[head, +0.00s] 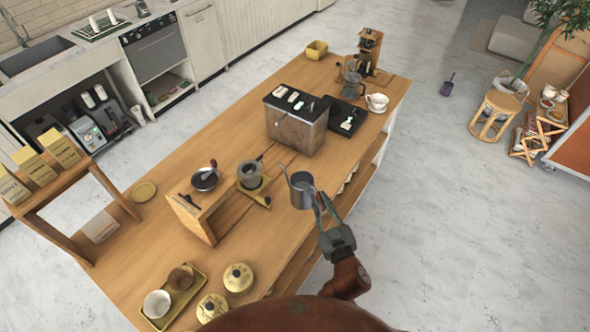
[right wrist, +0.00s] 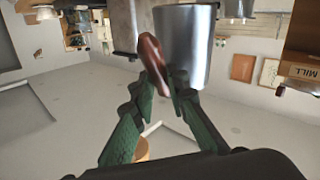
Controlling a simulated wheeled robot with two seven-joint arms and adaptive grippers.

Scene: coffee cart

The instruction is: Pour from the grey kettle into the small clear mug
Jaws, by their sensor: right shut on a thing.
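The grey kettle (head: 302,192) is upright near the front edge of the table, its thin spout pointing left; I cannot tell whether its base touches the table. My right gripper (head: 322,208) is shut on its handle from the right. In the right wrist view the green fingers of the gripper (right wrist: 168,88) close at the brown handle (right wrist: 152,62), beside the kettle's metal body (right wrist: 186,45). A small greyish, glassy vessel (head: 250,176) stands left of the spout on a yellow mat; it may be the clear mug, but I cannot be sure. My left gripper is not in view.
A wooden stand (head: 200,212) with a dark round pan (head: 205,179) is left of the vessel. A metal machine (head: 296,122) stands behind the kettle. Yellow canisters (head: 238,277) and a tray (head: 190,300) are at the front left. Bare table lies between the canisters and kettle.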

